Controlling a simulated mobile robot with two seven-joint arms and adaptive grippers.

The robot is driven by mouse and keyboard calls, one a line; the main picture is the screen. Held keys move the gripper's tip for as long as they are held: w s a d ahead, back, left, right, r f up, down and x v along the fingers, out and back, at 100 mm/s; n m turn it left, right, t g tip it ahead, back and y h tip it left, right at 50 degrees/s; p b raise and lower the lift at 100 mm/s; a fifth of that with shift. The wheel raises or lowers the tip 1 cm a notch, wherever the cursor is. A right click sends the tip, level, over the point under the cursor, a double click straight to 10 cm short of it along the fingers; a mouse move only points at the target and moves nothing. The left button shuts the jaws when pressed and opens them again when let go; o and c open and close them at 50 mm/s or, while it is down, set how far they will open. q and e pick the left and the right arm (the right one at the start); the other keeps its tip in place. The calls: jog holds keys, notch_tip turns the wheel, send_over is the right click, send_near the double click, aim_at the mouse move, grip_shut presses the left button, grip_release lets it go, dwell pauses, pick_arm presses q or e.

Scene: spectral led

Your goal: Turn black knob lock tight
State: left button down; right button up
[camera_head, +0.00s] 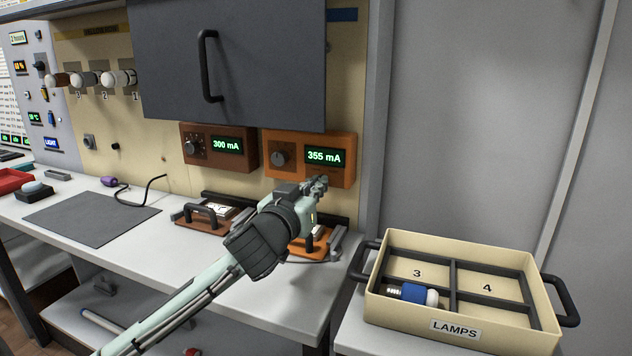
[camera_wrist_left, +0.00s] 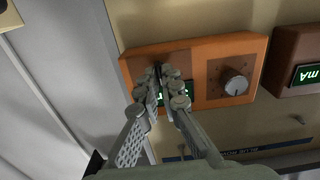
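The orange meter box (camera_head: 296,143) on the wall reads 355 mA and has a dark grey round knob (camera_head: 280,158) left of its display. In the left wrist view, which is upside down, that knob (camera_wrist_left: 236,84) is right of the fingers. The brown box (camera_head: 245,150) beside it reads 300 mA and has a black knob (camera_head: 191,147). I cannot tell which knob is the lock. My left gripper (camera_head: 320,183) is in front of the orange box's display side, apart from the knob. In the wrist view its fingertips (camera_wrist_left: 163,78) have a narrow gap, with nothing seen between them. My right gripper is out of view.
Two small fixtures with black handles (camera_head: 202,215) sit on the bench below the boxes; my arm partly hides one. A dark cabinet door (camera_head: 250,65) hangs above. A LAMPS tray (camera_head: 500,336) stands at right. A grey mat (camera_head: 92,220) lies at left.

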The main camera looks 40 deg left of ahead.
pick_arm(q)
jog(key=m, duration=1)
jog(key=shift+m, duration=0.4)
dwell(0.4)
jog(key=c, duration=1.7)
grip_release()
jog(key=shift+s+d, duration=0.1)
jog(key=v, duration=0.7)
jog(key=shift+s, duration=0.15)
